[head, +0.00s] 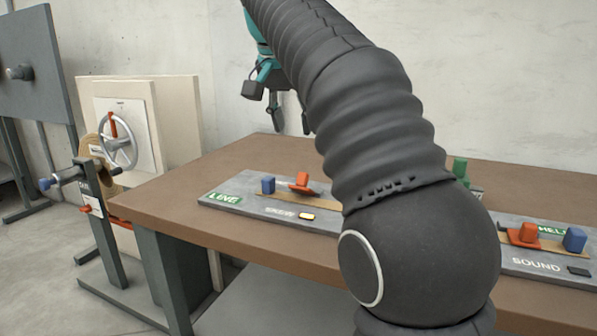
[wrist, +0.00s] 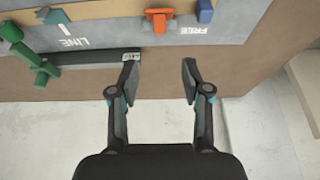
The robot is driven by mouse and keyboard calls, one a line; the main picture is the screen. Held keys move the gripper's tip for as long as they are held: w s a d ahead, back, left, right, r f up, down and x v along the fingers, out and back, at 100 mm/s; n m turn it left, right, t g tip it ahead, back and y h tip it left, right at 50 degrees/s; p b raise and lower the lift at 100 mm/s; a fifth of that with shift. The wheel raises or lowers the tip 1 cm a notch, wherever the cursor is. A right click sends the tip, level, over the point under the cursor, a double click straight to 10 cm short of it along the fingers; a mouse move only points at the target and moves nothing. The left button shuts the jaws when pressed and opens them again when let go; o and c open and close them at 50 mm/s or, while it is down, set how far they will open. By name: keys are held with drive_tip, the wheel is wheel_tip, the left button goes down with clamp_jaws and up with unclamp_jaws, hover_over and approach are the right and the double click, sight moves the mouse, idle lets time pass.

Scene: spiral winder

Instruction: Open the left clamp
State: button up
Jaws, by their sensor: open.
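A grey board (head: 228,190) lies on the table at the left of the head view, with a green LINE label. On it are a blue block (head: 268,185) and an orange clamp-like piece (head: 303,181) on a tan strip. A second board (head: 540,268) at the right carries another orange piece (head: 524,234) and blue block (head: 574,239). My gripper (head: 288,115) is raised above the table's far side, partly hidden by my arm. In the wrist view my gripper (wrist: 160,75) is open and empty, with an orange piece (wrist: 158,19) ahead, apart from the fingers.
The wrist view also shows a green handle (wrist: 30,57) at left, a dark bar (wrist: 95,59) near the left finger, and a blue piece (wrist: 205,11). A handwheel (head: 117,141) stands left of the table (head: 265,150). My arm hides the middle.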

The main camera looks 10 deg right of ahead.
sight(303, 173)
drive_tip(key=b+x, duration=0.4)
drive_tip(key=x, duration=0.9)
drive_tip(key=shift+w+d+f, duration=0.1)
drive_tip(key=shift+w+f, duration=0.05)
drive_tip(key=shift+f, duration=0.15)
clamp_jaws()
